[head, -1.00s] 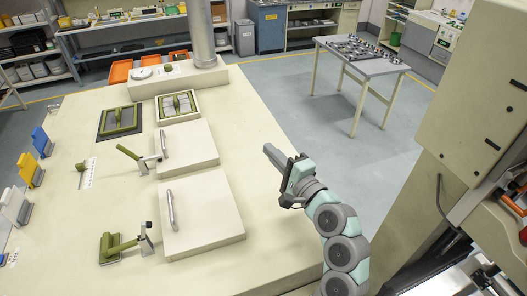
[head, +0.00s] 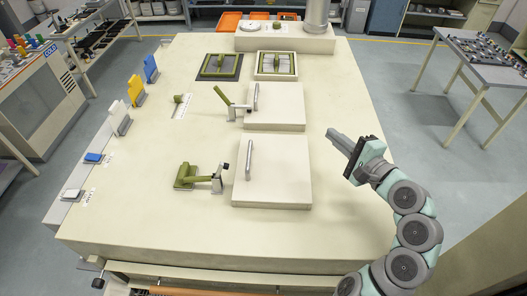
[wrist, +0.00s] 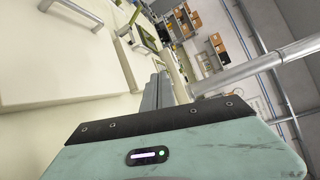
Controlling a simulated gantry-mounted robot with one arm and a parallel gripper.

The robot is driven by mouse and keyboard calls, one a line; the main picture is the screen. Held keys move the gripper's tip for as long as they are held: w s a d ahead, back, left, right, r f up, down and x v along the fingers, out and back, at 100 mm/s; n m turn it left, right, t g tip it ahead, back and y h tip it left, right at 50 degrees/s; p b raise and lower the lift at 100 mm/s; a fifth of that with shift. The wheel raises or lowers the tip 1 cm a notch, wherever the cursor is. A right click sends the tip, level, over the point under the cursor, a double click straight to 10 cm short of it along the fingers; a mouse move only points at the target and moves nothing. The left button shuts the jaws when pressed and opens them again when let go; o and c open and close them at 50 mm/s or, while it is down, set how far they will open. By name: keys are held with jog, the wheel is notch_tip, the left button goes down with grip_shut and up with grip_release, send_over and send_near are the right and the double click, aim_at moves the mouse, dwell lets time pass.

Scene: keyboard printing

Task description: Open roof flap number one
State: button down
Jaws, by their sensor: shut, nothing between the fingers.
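Two cream square roof flaps lie closed on the large cream roof. The near flap (head: 285,180) has a metal bar handle (head: 249,160) along its left side. The far flap (head: 280,110) has a similar handle (head: 256,97). I cannot read which one is number one. Green-handled latches stand just left of the near flap (head: 190,177) and the far flap (head: 226,100). My gripper (head: 335,137) is shut and empty, right of the flaps and apart from them. In the wrist view, its fingers (wrist: 158,88) point away from a flap (wrist: 40,50) and handle (wrist: 72,12) at left.
Two green-framed hatches (head: 220,66) (head: 277,65) and a pipe (head: 317,15) stand at the far end. Coloured tabs, including a blue one (head: 151,68), line the left edge. A table (head: 490,55) stands at right. The roof around my gripper is clear.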

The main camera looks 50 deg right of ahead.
aim_at(259, 160)
jog(key=w+f+g+y, duration=0.1)
jog(key=w+f+y, duration=0.2)
jog(key=w, duration=0.1)
jog(key=w+f+g+y, duration=0.1)
jog(key=w+f+y, duration=0.2)
jog(key=w, duration=0.1)
jog(key=w+a+f+g+y, duration=0.1)
jog(key=w+f+g+y, duration=0.1)
jog(key=w, duration=0.3)
jog(key=shift+f+y, duration=0.75)
jog(key=shift+y, duration=0.05)
jog(key=shift+a+f+g+y, duration=0.1)
jog(key=shift+g+y, duration=0.3)
jog(key=shift+s+a+m+y+p, duration=0.1)
jog(key=shift+a+m+y+p, duration=0.15)
jog(key=shift+m+y, duration=0.2)
jog(key=shift+s+a+r+m+g+y, duration=0.3)
jog(key=shift+a+r+m+y, duration=0.1)
jog(key=shift+r+m+y, duration=0.1)
jog(key=shift+s+a+r+m+g+y, duration=0.15)
jog(key=shift+a+r+m+g+y, duration=0.2)
jog(key=shift+r+m, duration=0.15)
jog(key=p+x, duration=0.2)
jog(key=x, duration=0.8)
jog(key=shift+r+t, duration=0.25)
